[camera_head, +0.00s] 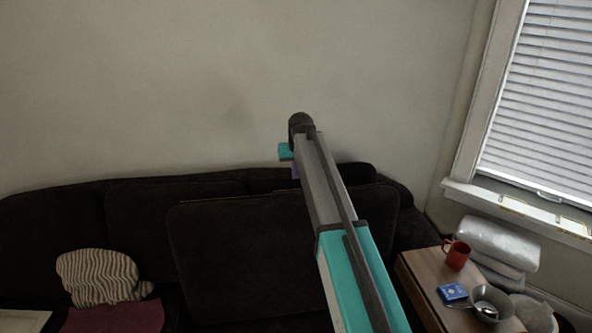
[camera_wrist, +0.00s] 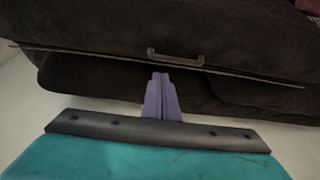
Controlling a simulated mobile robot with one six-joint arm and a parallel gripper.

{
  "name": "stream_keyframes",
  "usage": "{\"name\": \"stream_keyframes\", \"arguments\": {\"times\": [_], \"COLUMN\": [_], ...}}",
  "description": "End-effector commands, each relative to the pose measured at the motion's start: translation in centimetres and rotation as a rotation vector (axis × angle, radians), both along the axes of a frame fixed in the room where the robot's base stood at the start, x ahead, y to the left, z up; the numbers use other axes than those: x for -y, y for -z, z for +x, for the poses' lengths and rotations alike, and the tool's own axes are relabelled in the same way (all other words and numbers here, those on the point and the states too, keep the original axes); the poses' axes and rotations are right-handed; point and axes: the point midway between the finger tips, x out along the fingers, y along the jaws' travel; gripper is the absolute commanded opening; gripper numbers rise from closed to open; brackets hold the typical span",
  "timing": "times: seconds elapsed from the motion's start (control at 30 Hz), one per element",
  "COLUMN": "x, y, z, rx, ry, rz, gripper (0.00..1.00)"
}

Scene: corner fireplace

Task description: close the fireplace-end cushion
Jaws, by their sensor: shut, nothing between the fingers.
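A dark brown sofa (camera_head: 60,220) stands along the wall in the head view. A broad dark cushion panel (camera_head: 245,260) stands raised in front of its backrest, with my arm crossing its right part. In the wrist view, the dark cushion (camera_wrist: 90,28) fills the top, with a thin edge strip and a small brown handle (camera_wrist: 178,58) on it. My gripper (camera_wrist: 161,77) is shut and empty, its purple fingertips just below the handle in that picture. I cannot tell whether they touch. In the head view, only a purple sliver of my gripper (camera_head: 295,171) shows behind the arm.
A striped pillow (camera_head: 100,276) and a maroon cloth (camera_head: 115,317) lie on the sofa's left. At right, a wooden side table (camera_head: 425,279) holds a red mug (camera_head: 456,254), a blue box (camera_head: 453,293) and a metal bowl (camera_head: 492,302). A blinded window is beyond.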

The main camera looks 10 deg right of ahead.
Motion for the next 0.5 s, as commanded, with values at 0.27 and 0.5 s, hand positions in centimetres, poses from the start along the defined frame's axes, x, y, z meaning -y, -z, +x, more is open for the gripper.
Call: {"name": "stream_keyframes", "arguments": {"times": [0.27, 0.5], "x": [-0.1, -0.1], "y": [3.1, 5.5], "z": [1.4, 2.4], "rx": [-0.001, -0.001], "ry": [-0.001, -0.001], "rz": [0.000, 0.000], "gripper": [0.00, 0.00]}}
